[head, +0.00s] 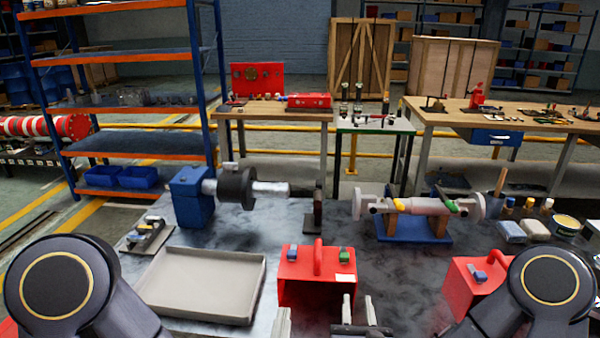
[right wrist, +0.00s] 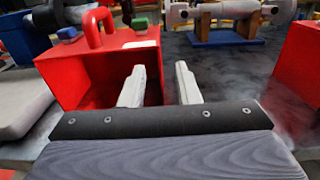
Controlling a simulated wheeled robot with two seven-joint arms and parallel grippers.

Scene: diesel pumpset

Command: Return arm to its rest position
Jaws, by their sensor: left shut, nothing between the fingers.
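My right gripper (head: 358,311) is at the bottom centre of the head view. In the right wrist view its two pale fingers (right wrist: 160,86) stand apart with nothing between them, in front of the open red box (right wrist: 85,80). That red box (head: 290,292) also shows in the head view, with a handle and blue and green blocks on top. My left gripper (head: 283,322) shows only as pale fingertips at the bottom edge, left of the right gripper. It is shut and empty; the rest is out of frame.
An empty grey tray (head: 165,312) lies left of the red box. A second red box (head: 462,290) stands at right. Behind are a blue pump unit (head: 190,200) and a shaft on a blue stand (head: 415,232).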

